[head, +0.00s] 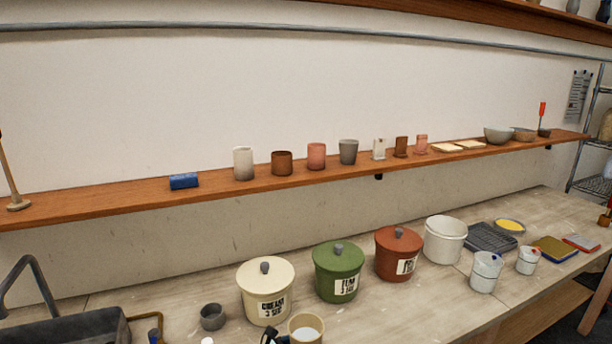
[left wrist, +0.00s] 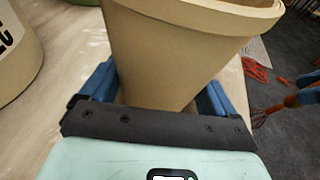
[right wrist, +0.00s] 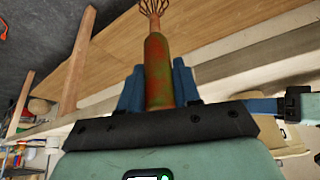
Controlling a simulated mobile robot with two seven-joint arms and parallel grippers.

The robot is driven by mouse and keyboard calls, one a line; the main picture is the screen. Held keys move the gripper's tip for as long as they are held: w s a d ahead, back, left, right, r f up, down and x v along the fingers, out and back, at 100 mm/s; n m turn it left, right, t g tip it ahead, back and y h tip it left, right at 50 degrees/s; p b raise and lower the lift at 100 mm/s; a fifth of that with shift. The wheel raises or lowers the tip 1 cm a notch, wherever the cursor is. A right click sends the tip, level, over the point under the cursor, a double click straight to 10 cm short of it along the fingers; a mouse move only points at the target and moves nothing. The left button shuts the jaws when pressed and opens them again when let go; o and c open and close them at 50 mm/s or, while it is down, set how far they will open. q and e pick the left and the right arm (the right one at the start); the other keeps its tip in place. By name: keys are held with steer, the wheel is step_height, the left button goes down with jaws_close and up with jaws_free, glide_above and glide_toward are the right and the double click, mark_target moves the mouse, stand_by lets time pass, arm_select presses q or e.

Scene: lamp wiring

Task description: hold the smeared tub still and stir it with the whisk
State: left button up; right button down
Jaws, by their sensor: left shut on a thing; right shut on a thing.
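A tan tub (left wrist: 180,50) stands between the blue fingers of my left gripper (left wrist: 158,90), which is shut on it. In the head view the tub (head: 306,328) shows at the bottom edge, with pale stuff inside; its lower part is cut off. I cannot make out smears on its wall. My right gripper (right wrist: 158,82) is shut on the red and green handle of a whisk (right wrist: 158,65), whose wire end points away from the gripper. The whisk's wires (left wrist: 262,114) also show at the right in the left wrist view, apart from the tub.
Lidded cream (head: 266,290), green (head: 338,270) and red (head: 399,253) crocks stand behind the tub. A small grey cup (head: 212,317) is at its left. A white bucket (head: 445,240) and small pails stand at the right. A wall shelf (head: 100,200) carries several cups.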

stand_by(0.6)
steer(key=w+d+r+m+h, duration=0.2)
steer(key=w+d+r, duration=0.8)
steer(key=d+r, duration=0.5)
steer(key=w+a+r+n+t+y, duration=0.1)
steer(key=w+a+r+n, duration=0.15)
steer(key=a+r, duration=0.45)
steer(key=w+a+r+n+t+y, duration=0.1)
steer(key=w+a+r, duration=0.25)
steer(key=a, duration=0.65)
steer(key=s+a+r+n+y, duration=0.1)
steer(key=a+r+n, duration=0.1)
steer(key=a, duration=0.6)
steer(key=a+r+n+y, duration=0.1)
steer(key=a+n, duration=0.2)
steer(key=a, duration=0.5)
step_height(320, 180, down, 12)
steer(key=shift+d, duration=0.15)
steer(key=shift+s+r+m, duration=0.1)
steer(key=shift+m, duration=0.15)
steer(key=shift+s, duration=0.1)
